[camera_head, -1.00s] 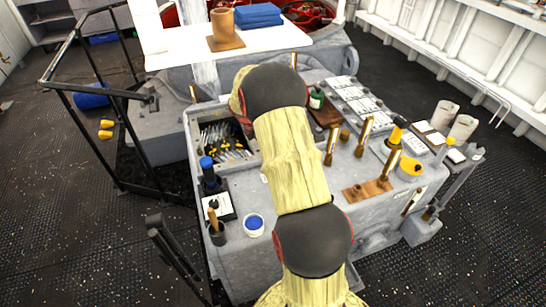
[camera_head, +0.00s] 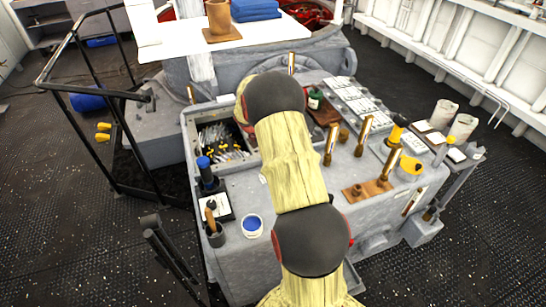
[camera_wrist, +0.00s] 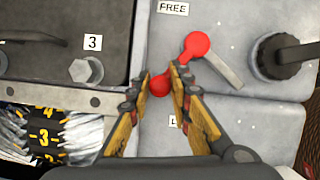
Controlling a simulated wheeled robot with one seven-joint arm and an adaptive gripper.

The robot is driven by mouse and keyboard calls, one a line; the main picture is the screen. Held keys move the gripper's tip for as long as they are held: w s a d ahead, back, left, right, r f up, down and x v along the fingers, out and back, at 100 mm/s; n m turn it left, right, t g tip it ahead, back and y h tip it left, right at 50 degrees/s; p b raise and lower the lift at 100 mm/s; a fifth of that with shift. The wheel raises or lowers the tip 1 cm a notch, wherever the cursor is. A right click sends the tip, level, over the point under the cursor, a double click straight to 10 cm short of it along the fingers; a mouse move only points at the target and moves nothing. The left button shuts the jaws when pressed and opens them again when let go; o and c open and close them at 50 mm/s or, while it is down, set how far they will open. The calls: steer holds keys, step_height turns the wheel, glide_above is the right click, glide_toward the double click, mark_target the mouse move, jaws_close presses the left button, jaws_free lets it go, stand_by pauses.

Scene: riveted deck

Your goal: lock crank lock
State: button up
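A red crank lever with a round hub (camera_wrist: 197,44) and a round knob (camera_wrist: 160,86) shows in the wrist view on a grey panel. A grey bar runs from its hub down to the right. A FREE label (camera_wrist: 172,7) is above left of the hub. A second label (camera_wrist: 174,121), mostly hidden by the right finger, shows below the knob. My gripper (camera_wrist: 161,80) has its fingers close on both sides of the knob, seemingly touching it. In the head view, my arm hides the gripper and lever.
A black handle (camera_wrist: 288,57) stands right of the lever. A bolt (camera_wrist: 83,70) beside a 3 label lies left. In the head view, the grey console (camera_head: 300,190) carries brass posts (camera_head: 362,137), a blue-lidded cup (camera_head: 251,226) and an open bin (camera_head: 190,122). A black railing (camera_head: 100,92) stands left.

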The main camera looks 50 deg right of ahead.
jaws_close()
stand_by(0.3)
